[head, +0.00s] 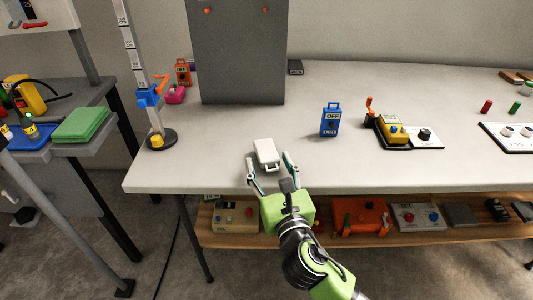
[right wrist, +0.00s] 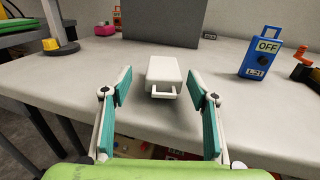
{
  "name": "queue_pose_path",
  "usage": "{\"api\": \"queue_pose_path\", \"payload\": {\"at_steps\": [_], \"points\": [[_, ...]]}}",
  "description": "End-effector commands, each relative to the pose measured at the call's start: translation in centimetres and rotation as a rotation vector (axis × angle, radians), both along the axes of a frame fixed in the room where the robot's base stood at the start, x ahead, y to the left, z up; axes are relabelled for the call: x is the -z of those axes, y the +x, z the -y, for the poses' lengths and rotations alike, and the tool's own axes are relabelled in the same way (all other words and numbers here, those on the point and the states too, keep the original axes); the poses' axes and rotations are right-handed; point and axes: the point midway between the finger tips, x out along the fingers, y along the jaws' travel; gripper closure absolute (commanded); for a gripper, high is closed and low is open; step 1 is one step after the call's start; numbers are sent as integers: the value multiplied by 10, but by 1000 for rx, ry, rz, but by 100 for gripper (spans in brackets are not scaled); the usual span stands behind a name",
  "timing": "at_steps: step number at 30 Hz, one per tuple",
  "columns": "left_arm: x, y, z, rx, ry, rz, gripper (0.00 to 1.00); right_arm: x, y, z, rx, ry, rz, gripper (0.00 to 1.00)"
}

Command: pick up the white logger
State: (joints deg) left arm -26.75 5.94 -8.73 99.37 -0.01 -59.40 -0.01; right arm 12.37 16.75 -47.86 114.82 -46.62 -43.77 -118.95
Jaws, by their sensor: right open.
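The white logger (head: 266,152) is a small white box with a handle on its near side. It lies on the white table (head: 210,170) near the front edge. My right gripper (head: 270,170) is open at the table's front edge, with one finger to each side of the logger's near end. In the right wrist view the logger (right wrist: 163,74) lies ahead, centred between the open fingers (right wrist: 160,90), and no contact shows. My left gripper is not in view.
A blue OFF-labelled box (head: 329,122) stands to the right of the logger. A grey panel (head: 238,55) stands behind it. A round-based stand (head: 160,139) is at the left. A lower wooden shelf (head: 330,238) holds several devices. The table around the logger is clear.

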Motion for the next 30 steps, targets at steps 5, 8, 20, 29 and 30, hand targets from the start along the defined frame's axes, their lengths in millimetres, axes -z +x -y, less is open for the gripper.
{"api": "queue_pose_path", "payload": {"at_steps": [5, 8, 20, 29, 30], "points": [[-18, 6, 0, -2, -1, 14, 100, -1, 29, -2, 1, 2, 3, 46], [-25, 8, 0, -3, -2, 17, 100, -1, 40, -5, 1, 1, 1, 46], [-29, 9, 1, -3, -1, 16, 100, -1, 45, -6, 1, 1, 0, 69], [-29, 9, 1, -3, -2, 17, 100, -1, 45, -6, 0, 1, 1, 88], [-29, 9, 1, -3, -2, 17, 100, -1, 45, -6, 0, 1, 1, 88]]}}
